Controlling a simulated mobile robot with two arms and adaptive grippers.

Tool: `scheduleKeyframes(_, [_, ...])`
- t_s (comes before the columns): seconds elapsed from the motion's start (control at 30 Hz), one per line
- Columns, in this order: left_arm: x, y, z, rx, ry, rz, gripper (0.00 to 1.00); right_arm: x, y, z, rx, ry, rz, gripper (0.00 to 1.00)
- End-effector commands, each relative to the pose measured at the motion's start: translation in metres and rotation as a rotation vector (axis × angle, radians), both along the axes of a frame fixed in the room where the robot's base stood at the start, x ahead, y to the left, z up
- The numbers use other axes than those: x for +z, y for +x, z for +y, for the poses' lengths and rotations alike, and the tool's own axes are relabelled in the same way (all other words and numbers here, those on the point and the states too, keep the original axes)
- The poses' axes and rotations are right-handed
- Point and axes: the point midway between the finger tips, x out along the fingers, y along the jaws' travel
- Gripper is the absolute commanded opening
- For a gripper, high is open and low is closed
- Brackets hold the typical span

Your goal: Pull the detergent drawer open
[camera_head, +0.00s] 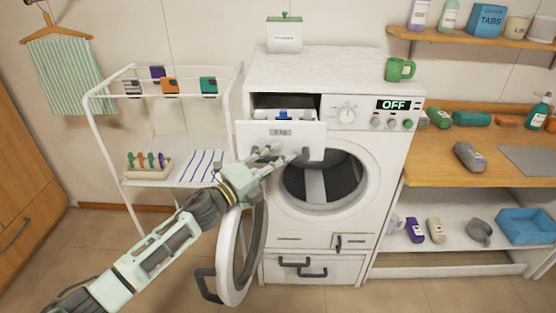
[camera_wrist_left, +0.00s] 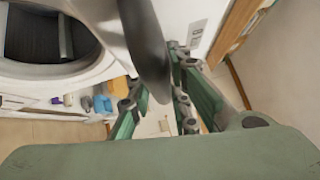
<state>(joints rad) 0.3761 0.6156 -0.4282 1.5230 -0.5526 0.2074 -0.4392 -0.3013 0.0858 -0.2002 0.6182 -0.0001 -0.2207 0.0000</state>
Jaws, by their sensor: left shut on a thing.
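The detergent drawer (camera_head: 300,135) sits at the upper left of the white washing machine (camera_head: 390,170). It stands out from its dark slot, and blue and white parts show in its compartments behind the front panel. My left gripper (camera_head: 278,156) is at the lower edge of the drawer front, its fingers shut on the drawer. My right gripper is not in view.
The round washer door (camera_head: 238,262) hangs open at the lower left, below my left arm. A white drying rack (camera_head: 152,150) stands left of the washer. A green mug (camera_head: 398,70) and a white box (camera_head: 284,36) stand on top. A wooden counter (camera_head: 440,165) adjoins at right.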

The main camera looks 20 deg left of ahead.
Motion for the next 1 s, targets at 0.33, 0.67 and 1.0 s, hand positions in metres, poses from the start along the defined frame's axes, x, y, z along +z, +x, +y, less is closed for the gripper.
scheduleKeyframes(0.33, [-0.001,0.000,0.002,0.004,0.003,0.001,0.33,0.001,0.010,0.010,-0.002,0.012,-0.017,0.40])
scheduleKeyframes(0.67, [0.000,0.000,0.001,0.001,0.000,0.001,0.37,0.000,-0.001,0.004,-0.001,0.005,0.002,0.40])
scheduleKeyframes(1.0, [-0.009,-0.041,0.024,0.002,0.002,0.004,0.37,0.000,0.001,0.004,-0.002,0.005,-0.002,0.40])
